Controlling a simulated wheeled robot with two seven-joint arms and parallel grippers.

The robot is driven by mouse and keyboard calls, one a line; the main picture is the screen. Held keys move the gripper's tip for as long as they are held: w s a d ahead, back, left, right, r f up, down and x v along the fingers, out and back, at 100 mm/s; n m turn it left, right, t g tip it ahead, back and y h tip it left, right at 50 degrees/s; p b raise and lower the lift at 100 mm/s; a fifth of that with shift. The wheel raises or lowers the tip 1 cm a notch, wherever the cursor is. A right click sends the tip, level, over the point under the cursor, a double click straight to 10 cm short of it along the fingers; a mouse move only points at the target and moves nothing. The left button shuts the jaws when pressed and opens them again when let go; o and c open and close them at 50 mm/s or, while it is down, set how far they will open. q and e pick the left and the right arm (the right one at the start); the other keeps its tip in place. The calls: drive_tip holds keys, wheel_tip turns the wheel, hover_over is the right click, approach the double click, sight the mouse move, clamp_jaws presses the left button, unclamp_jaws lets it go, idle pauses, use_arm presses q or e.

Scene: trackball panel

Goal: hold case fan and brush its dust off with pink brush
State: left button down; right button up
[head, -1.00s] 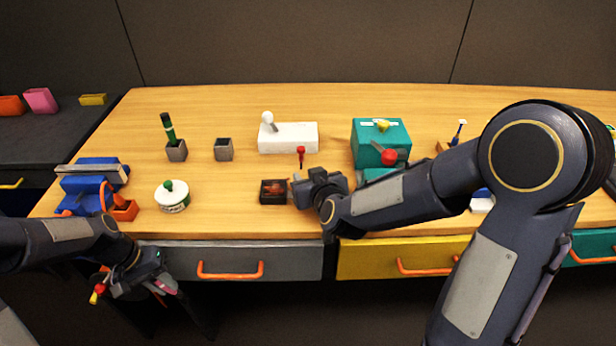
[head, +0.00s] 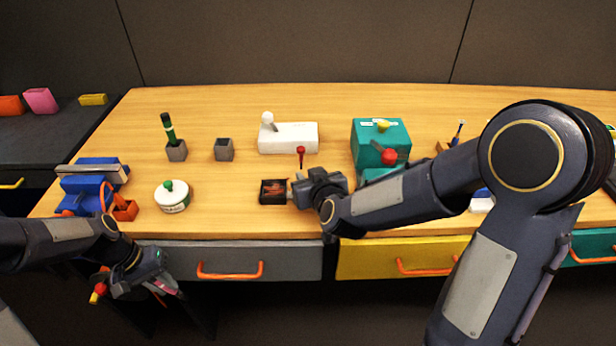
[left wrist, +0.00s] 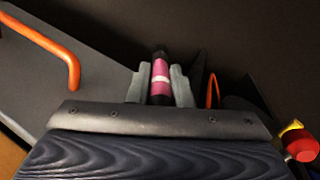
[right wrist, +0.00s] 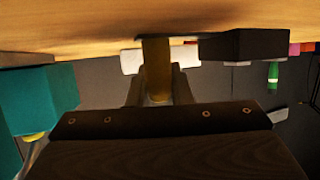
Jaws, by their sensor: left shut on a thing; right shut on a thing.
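The case fan (head: 272,191) looks like a small dark square box with a reddish inside, on the table's front middle. My right gripper (head: 300,190) is beside its right side. In the right wrist view the dark body (right wrist: 245,45) is right of the fingers, which are shut on a tan piece (right wrist: 156,65), apparently part of the fan; the join is unclear. My left gripper (left wrist: 160,85) is shut on the pink brush (left wrist: 160,78), a pink handle with a white band and black ends. It hangs in front of the table, below its edge; the bristles cannot be made out.
A red-knobbed stick (head: 300,152) stands just behind my right gripper. A white block (head: 288,138), a teal box (head: 381,142) and a round white pot (head: 172,197) stand around. Drawers with orange handles (head: 230,276) line the front. Bare wood lies between pot and fan.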

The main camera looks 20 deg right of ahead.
use_arm(q)
drive_tip(key=shift+r, duration=0.1)
idle(0.7)
drive_tip(key=s+d+r+n+t+y, duration=0.1)
drive_tip(key=d+r+n+t+y, duration=0.1)
drive_tip(key=d+r+n, duration=0.5)
drive_tip(key=s+d+r+n+t+y, duration=0.1)
drive_tip(key=s+d+r+n+t, duration=0.15)
drive_tip(key=r, duration=0.85)
drive_tip(key=w+d+r+m+h, duration=0.1)
drive_tip(key=w+d+r+m, duration=0.45)
drive_tip(key=d+m, duration=0.3)
drive_tip(key=w+d+r+m+h, duration=0.1)
drive_tip(key=w+d+r+m, duration=0.3)
drive_tip(key=d+r+m, duration=0.4)
wheel_tip(320, 180, down, 7)
drive_tip(key=m, duration=0.1)
drive_tip(key=shift+a, duration=0.3)
drive_tip(key=shift+f+g, duration=0.25)
drive_tip(key=shift+f, duration=0.7)
drive_tip(key=shift+s+d, duration=0.2)
drive_tip(key=shift+d, duration=0.4)
